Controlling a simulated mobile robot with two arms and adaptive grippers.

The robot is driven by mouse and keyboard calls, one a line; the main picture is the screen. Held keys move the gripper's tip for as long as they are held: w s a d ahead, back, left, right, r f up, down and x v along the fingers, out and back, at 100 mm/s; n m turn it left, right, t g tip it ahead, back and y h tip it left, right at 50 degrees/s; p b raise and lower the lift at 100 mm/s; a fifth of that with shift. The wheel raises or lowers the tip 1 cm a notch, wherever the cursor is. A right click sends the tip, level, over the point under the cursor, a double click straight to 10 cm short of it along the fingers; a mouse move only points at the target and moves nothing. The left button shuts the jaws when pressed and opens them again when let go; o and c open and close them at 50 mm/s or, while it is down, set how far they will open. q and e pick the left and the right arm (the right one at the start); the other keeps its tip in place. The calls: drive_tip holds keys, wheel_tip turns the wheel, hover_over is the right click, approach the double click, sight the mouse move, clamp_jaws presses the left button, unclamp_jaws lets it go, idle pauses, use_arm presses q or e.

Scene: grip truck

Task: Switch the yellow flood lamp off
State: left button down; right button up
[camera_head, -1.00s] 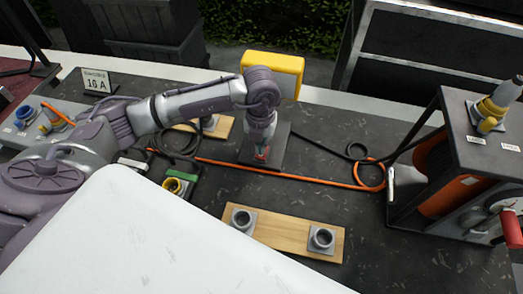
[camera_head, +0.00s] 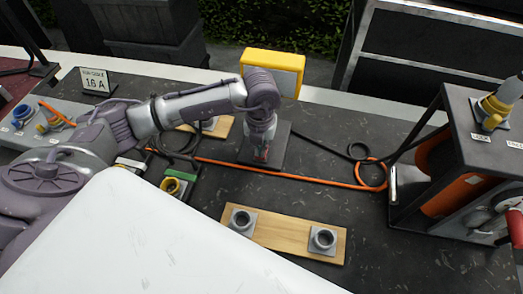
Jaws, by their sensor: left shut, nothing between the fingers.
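The yellow flood lamp (camera_head: 284,58) stands at the back middle of the dark table, on a dark base plate (camera_head: 279,147). My left arm reaches in from the left and hides the lamp's lower part. My left gripper (camera_head: 262,153) points down in front of the lamp, over or at the base plate, shut and empty. The lamp's switch is hidden or too small to tell. I cannot tell whether the gripper touches anything. My right gripper is not in view.
An orange cable (camera_head: 310,180) runs across the table to a coil at a cable reel in a black frame (camera_head: 470,150) on the right. A wooden board with two grey sockets (camera_head: 283,232) lies in front. A sign (camera_head: 95,80) and plugs (camera_head: 23,112) are at the left.

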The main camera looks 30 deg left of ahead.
use_arm(q)
drive_tip(key=shift+f, duration=0.35)
drive_tip(key=shift+r, duration=0.1)
drive_tip(key=shift+w+r+p, duration=0.1)
drive_tip(key=shift+r+p, duration=0.35)
drive_tip(key=shift+r, duration=0.4)
drive_tip(key=shift+r+p, duration=1.6)
drive_tip(key=shift+r, duration=1.05)
drive_tip(key=shift+f, duration=0.1)
